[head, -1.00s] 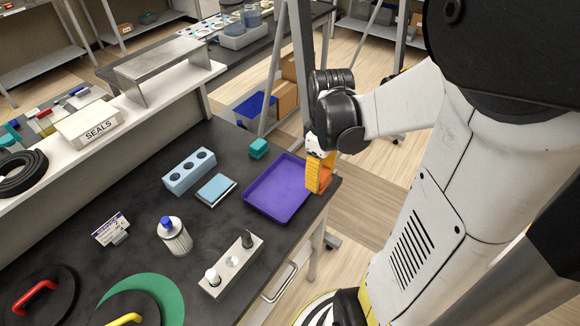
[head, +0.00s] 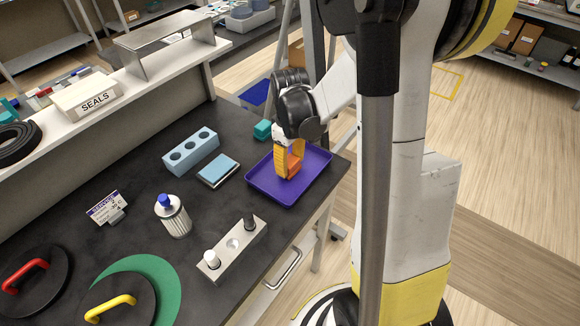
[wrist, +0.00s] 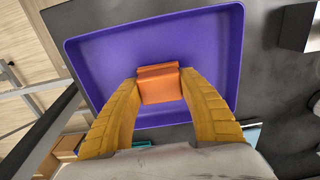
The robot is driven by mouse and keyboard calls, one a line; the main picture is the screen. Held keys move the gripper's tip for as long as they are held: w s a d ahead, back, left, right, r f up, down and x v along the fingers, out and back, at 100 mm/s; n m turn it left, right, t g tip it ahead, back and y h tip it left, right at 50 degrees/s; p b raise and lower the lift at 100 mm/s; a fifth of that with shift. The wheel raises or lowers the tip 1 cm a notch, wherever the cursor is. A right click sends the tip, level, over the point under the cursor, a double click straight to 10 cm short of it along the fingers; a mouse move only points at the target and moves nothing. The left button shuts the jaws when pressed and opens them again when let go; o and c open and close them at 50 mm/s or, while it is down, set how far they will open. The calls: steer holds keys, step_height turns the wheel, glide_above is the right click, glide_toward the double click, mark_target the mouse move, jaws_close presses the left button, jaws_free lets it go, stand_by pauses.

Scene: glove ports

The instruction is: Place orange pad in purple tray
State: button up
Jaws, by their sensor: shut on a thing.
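The purple tray (head: 262,187) lies on the dark bench top near its right edge. It also fills much of the wrist view (wrist: 90,62). My gripper (head: 287,173) is over the middle of the tray, pointing down. Its yellow fingers are shut on the orange pad (wrist: 160,86), which sits between the fingertips in the wrist view. In the head view the orange pad (head: 294,166) shows partly behind a finger. I cannot tell whether the pad touches the tray floor.
A light blue block with holes (head: 190,152), a blue pad (head: 218,170) and a teal block (head: 263,129) stand left of the tray. A metal block with pegs (head: 232,249) and a blue-capped bottle (head: 172,215) are nearer. Bare bench lies between them.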

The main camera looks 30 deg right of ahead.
mark_target(290, 161)
steer(key=shift+f, duration=0.1)
steer(key=shift+f, duration=0.15)
steer(key=o, duration=1.3)
step_height(290, 161, up, 12)
steer(key=p, duration=0.4)
steer(key=s+a+r+m+t, duration=0.2)
steer(key=s+a+r+t, duration=0.1)
steer(key=s+a+r, duration=0.1)
steer(key=s+a+r+m+t, duration=0.2)
steer(key=s+a+r+t, duration=0.2)
steer(key=s+a, duration=0.3)
steer(key=shift+a+r, duration=0.4)
steer(key=shift+a, duration=0.85)
